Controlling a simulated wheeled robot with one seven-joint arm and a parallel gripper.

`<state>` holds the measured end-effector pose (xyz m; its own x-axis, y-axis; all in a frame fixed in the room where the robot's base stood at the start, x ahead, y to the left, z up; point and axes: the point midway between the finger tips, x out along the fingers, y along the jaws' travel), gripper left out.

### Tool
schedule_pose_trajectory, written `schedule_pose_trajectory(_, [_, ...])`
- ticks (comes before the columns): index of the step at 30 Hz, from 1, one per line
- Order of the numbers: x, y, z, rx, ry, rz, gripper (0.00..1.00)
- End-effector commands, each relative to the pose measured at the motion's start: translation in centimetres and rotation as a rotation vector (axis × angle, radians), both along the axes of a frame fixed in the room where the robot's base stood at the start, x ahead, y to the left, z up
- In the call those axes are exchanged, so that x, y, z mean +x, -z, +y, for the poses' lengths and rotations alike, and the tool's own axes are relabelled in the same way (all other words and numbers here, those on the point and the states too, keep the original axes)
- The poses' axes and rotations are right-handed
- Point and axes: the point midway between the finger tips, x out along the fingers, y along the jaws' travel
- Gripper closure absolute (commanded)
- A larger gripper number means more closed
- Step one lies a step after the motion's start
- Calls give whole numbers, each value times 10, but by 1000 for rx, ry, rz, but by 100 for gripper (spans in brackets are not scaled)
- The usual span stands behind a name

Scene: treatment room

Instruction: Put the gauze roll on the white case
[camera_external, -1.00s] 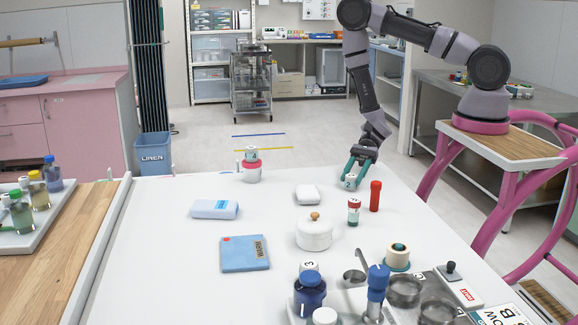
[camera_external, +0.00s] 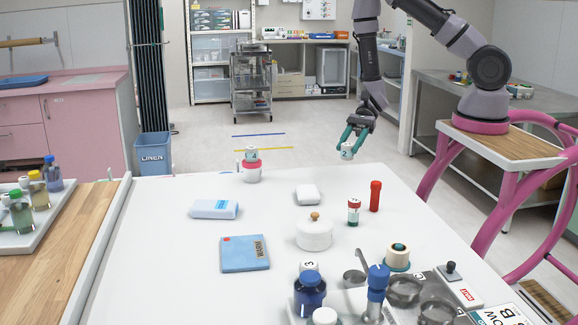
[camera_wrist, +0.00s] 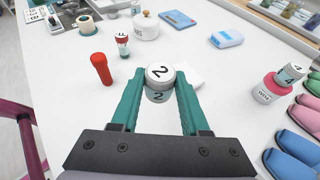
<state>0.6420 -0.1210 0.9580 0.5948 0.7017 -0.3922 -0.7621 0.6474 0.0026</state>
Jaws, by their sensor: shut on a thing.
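My gripper (camera_external: 357,138) is shut on a short white cylinder marked 2 (camera_external: 347,151), likely the gauze roll, and holds it in the air above the table's far right edge. In the wrist view the cylinder (camera_wrist: 158,82) sits between the teal fingertips (camera_wrist: 158,92), its marked end showing. The white case (camera_external: 307,194), a small rounded block, lies flat on the white table, nearer the camera and left of the gripper. In the wrist view the case (camera_wrist: 190,75) is partly hidden behind the cylinder and a finger. Nothing lies on its visible top.
A red cylinder (camera_external: 375,196) and a red-capped bottle (camera_external: 353,211) stand right of the case. A lidded white pot (camera_external: 314,234) stands in front of it.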

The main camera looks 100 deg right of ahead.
Motion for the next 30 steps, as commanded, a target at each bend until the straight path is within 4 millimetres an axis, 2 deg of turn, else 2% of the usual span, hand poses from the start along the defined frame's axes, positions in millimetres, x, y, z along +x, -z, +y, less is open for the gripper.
schedule_pose_trajectory(6, [74, -16, 20, -13, 39, -3, 100])
schedule_pose_trajectory(9, [100, -25, 31, -6, 60, -7, 100])
schedule_pose_trajectory(12, [115, -29, 37, 3, 75, -7, 100])
schedule_pose_trajectory(15, [121, -18, 40, 8, 81, -4, 100])
schedule_pose_trajectory(21, [121, 16, 40, 10, 83, -5, 100])
schedule_pose_trajectory(26, [121, 31, 40, 9, 82, -6, 100])
schedule_pose_trajectory(30, [121, 52, 40, 9, 82, -5, 100])
